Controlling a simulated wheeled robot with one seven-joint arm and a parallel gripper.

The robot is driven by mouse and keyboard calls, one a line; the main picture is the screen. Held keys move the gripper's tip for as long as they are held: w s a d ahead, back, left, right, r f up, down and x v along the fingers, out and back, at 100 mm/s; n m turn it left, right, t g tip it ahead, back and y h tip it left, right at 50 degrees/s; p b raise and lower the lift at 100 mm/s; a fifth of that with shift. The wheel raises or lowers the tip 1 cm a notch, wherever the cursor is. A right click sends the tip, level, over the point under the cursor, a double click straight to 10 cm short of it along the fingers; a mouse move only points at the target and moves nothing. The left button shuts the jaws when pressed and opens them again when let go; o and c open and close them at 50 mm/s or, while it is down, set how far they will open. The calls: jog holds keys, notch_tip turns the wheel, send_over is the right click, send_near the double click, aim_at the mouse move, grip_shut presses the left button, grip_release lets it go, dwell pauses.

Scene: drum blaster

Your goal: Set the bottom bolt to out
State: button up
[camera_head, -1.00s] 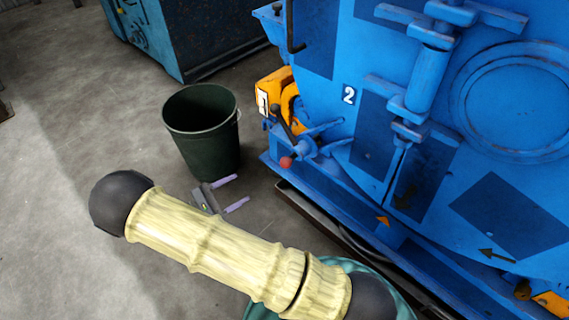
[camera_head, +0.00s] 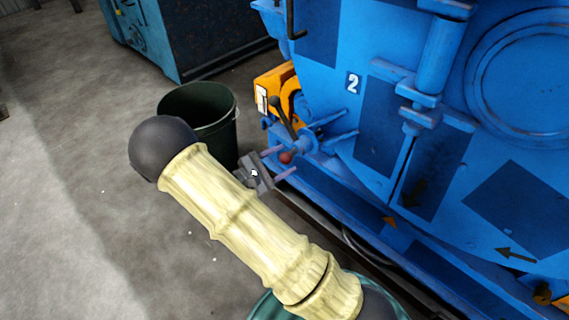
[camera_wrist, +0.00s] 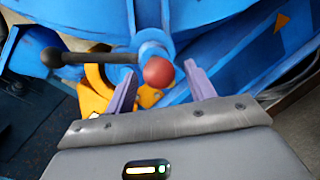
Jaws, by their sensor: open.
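The bolt (camera_head: 300,143) sits low on the left edge of the blue machine, below the number 2 plate. It has a dark lever handle (camera_head: 283,119) pointing up and a red ball end (camera_head: 286,157). In the wrist view the red ball (camera_wrist: 158,72) lies ahead between my fingers, and the dark handle (camera_wrist: 85,58) extends left. My gripper (camera_head: 282,162) is open, its two purple fingers on either side of the red ball in the picture. I cannot tell whether they touch it. In the wrist view my gripper (camera_wrist: 160,88) holds nothing.
A dark green bucket (camera_head: 205,112) stands on the floor, close behind my arm in the picture. An orange part (camera_head: 275,88) is beside the bolt. The blue machine's lower ledge (camera_head: 330,192) runs to the right. Open concrete floor (camera_head: 60,200) lies to the left.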

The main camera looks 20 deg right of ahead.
jog(key=shift+x, duration=0.8)
grip_shut()
jog(key=shift+d, duration=0.1)
